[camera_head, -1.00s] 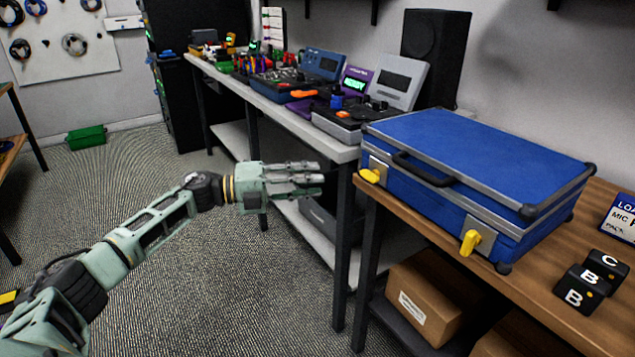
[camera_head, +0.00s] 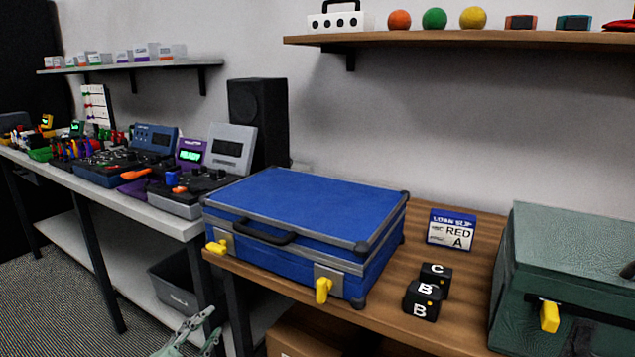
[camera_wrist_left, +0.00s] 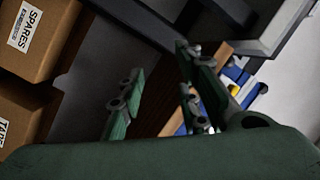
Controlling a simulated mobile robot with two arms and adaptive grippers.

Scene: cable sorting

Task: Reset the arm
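My left gripper (camera_head: 195,328) shows at the bottom edge of the head view, low in front of the benches and left of the wooden table's front leg. Most of its arm is out of the picture. In the left wrist view its green fingers (camera_wrist_left: 160,80) stand apart with nothing between them, so it is open and empty. Cardboard boxes (camera_wrist_left: 35,40), one marked SPARES, lie to its left in that view. My right gripper is in neither view.
A closed blue case (camera_head: 310,205) with yellow latches stands on the wooden table (camera_head: 395,318). Black lettered blocks (camera_head: 425,298), a RED A card (camera_head: 452,230) and a green case (camera_head: 570,270) are to its right. Devices crowd the grey bench (camera_head: 135,205).

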